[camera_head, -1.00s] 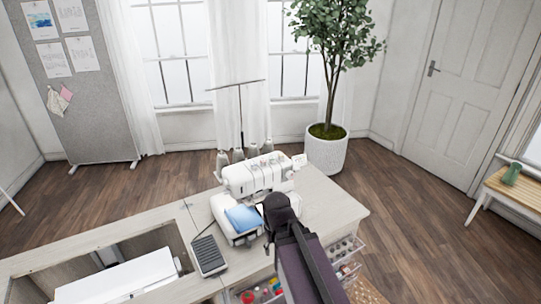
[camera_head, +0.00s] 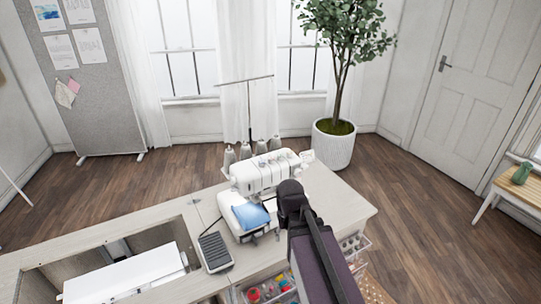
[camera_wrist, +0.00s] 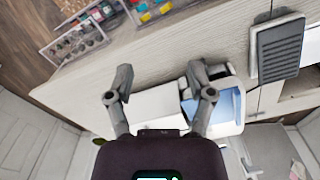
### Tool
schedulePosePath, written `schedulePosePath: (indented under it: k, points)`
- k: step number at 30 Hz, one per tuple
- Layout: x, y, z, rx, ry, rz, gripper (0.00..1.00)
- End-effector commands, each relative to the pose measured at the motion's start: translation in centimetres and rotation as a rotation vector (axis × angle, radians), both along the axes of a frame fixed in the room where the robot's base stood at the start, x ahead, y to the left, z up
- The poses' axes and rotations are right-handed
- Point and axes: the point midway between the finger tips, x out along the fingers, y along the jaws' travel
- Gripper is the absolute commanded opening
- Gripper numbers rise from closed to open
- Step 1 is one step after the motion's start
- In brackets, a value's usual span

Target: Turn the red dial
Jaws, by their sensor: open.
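A white sewing machine (camera_head: 262,170) with thread cones behind it stands on the cabinet top, and blue cloth (camera_head: 250,214) lies at its front. I cannot make out a red dial in either view; the machine's front is small and partly hidden by my arm. My gripper's fingers are hidden in the head view behind my dark wrist, at the machine's right front. In the wrist view my gripper (camera_wrist: 160,92) is open, its two grey fingers spread apart with nothing between them. The white machine (camera_wrist: 160,103) lies beyond the fingers there, and the blue cloth (camera_wrist: 228,104) is by the right finger.
A black foot pedal (camera_head: 215,252) lies on the cabinet top (camera_head: 335,200), left of my arm. Open drawers with coloured spools (camera_head: 268,291) are below the front edge. A recess with a white panel (camera_head: 125,277) is at left. A potted tree (camera_head: 334,145) stands behind.

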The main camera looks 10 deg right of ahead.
Motion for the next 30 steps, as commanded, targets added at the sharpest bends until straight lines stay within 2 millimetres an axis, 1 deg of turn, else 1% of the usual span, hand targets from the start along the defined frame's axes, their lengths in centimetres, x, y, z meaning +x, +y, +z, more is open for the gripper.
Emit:
schedulePosePath:
  k: [1, 5, 8, 30]
  points:
    - [1.1, -0.2, 1.3, 0.000, 0.000, -0.026, 0.69]
    - [3.3, -0.2, 3.5, 0.000, 0.000, -0.113, 0.69]
    - [5.4, -0.2, 5.4, 0.000, 0.000, -0.193, 0.69]
    - [21.5, -0.1, 19.8, 0.001, -0.001, -0.846, 0.69]
